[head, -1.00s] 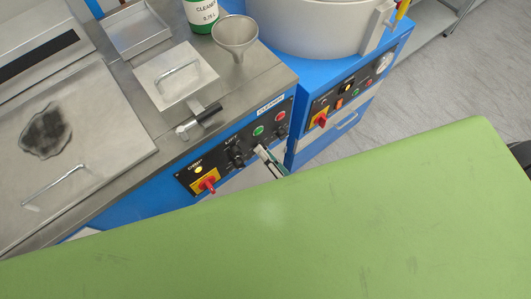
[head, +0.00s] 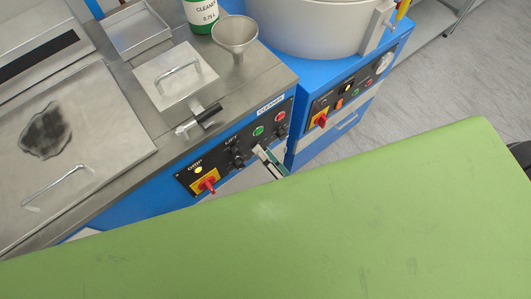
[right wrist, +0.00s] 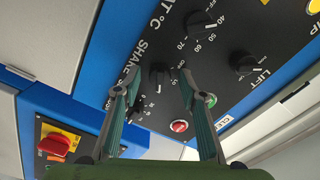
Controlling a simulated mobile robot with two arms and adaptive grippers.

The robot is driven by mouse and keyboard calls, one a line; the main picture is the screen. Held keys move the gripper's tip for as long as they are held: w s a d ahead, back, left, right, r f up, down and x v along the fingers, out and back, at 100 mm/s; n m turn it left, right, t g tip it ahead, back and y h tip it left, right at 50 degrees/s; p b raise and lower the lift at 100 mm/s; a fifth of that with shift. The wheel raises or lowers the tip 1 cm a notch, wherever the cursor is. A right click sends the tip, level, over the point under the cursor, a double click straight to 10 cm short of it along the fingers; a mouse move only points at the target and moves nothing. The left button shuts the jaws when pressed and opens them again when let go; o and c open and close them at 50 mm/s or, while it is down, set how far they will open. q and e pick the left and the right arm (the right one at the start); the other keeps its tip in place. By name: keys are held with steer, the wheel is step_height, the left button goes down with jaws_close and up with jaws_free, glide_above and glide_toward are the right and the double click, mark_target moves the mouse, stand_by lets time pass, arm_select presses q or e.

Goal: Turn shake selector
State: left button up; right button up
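The shake selector is a black knob (right wrist: 158,75) on the black control panel, beside the printed word SHAKE in the right wrist view. My right gripper (right wrist: 154,84) has its two green-sided fingers apart, one on each side of the knob in that view. I cannot tell whether either finger touches the knob. In the head view my right gripper (head: 262,153) is small, at the front of the cleaner's panel (head: 228,160), and hides the knob there. My left gripper is not in view.
A red button (right wrist: 179,126) and a green button (right wrist: 211,100) sit near the right finger. Other black knobs (right wrist: 199,25) and a red rotary switch (right wrist: 54,144) are close by. A broad green surface (head: 300,240) fills the head view's foreground.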

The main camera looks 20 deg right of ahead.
steer(key=v, duration=1.2)
steer(key=shift+w, duration=0.1)
steer(key=s+d+f+n+g+h, duration=0.2)
steer(key=f+n+g, duration=0.15)
steer(key=f, duration=0.75)
steer(key=s+d+f+n+g+h, duration=0.15)
steer(key=f+g, duration=0.25)
steer(key=f, duration=0.7)
steer(key=s+d+f+n+g+h, duration=0.2)
steer(key=s+d+f+n+g, duration=0.2)
steer(key=s+f+g, duration=0.4)
steer(key=s+f+n, duration=0.1)
steer(key=s+f, duration=0.4)
steer(key=s, duration=0.4)
steer(key=shift+f+n+h, duration=0.2)
steer(key=shift+n+h, duration=0.1)
steer(key=shift+h, duration=0.05)
steer(key=shift+d+g, duration=0.15)
steer(key=shift+g, duration=0.1)
